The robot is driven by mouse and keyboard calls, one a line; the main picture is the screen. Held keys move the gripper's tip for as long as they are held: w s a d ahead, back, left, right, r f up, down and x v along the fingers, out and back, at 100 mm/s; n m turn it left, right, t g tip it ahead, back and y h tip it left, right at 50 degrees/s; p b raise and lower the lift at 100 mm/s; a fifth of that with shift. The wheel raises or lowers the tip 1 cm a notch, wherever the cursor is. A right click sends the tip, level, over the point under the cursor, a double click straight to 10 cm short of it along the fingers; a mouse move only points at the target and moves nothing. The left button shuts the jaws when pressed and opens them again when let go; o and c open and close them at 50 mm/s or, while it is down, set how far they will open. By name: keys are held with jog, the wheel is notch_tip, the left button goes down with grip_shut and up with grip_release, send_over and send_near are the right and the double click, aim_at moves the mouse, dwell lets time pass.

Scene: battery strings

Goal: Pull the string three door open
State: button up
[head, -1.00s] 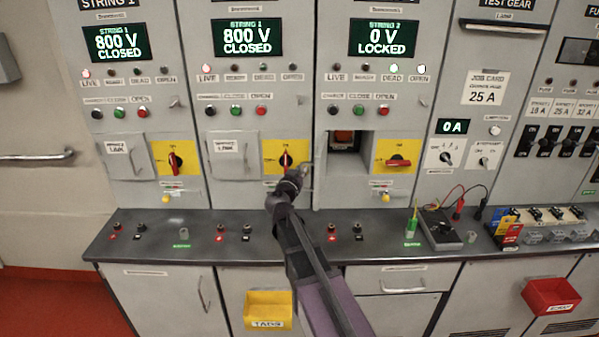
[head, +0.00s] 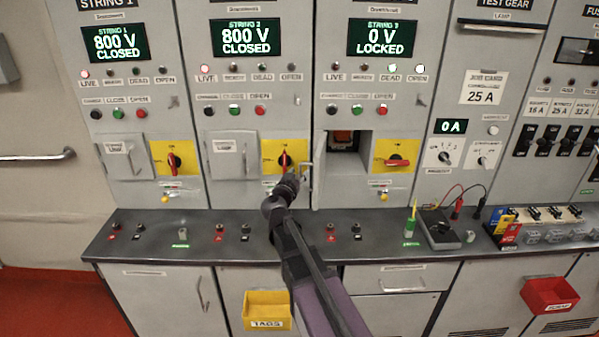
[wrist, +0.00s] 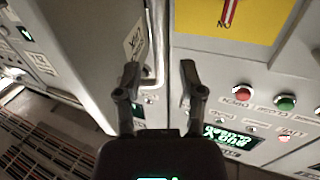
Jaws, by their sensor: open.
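The string three door (head: 318,172) stands swung out on the left side of its compartment (head: 345,165), seen nearly edge-on in the head view. Its bar handle (head: 306,168) points left. Inside the open compartment is an orange-red part (head: 343,138). My gripper (head: 298,176) is just left of the door, by the handle. In the wrist view, which is upside down, the open gripper (wrist: 160,82) has its fingers apart with nothing clearly held between them. The labelled door face (wrist: 100,40) and its handle (wrist: 150,45) lie just beyond the left finger.
The string two yellow switch plate (head: 285,157) is close behind my gripper. The string three display (head: 382,38) reads 0 V LOCKED; its red switch (head: 397,161) is right of the compartment. The dark counter (head: 200,235) below carries sockets and a meter (head: 440,230).

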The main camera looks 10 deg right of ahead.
jog(key=v, duration=0.9)
jog(key=shift+s+a, duration=0.25)
jog(key=shift+w+r, duration=0.1)
jog(key=w+a+n+t+y, duration=0.25)
jog(key=a+n+y, duration=0.55)
jog(key=y, duration=0.4)
jog(key=s+a+f+n+g+y, duration=0.35)
jog(key=s+f+g, duration=0.2)
jog(key=f, duration=0.25)
jog(key=s+d+f+m+g+h, duration=0.2)
jog(key=s+d+f+g, duration=0.3)
jog(key=s, duration=0.3)
jog(key=s+d+f+m+g+h, duration=0.2)
jog(key=s+d+f+g+h, duration=0.1)
jog(key=s+d+f+g, duration=0.2)
jog(key=s+d+g, duration=0.2)
jog(key=s, duration=0.1)
jog(key=shift+s+d+f+m, duration=0.35)
jog(key=shift+s+f, duration=0.05)
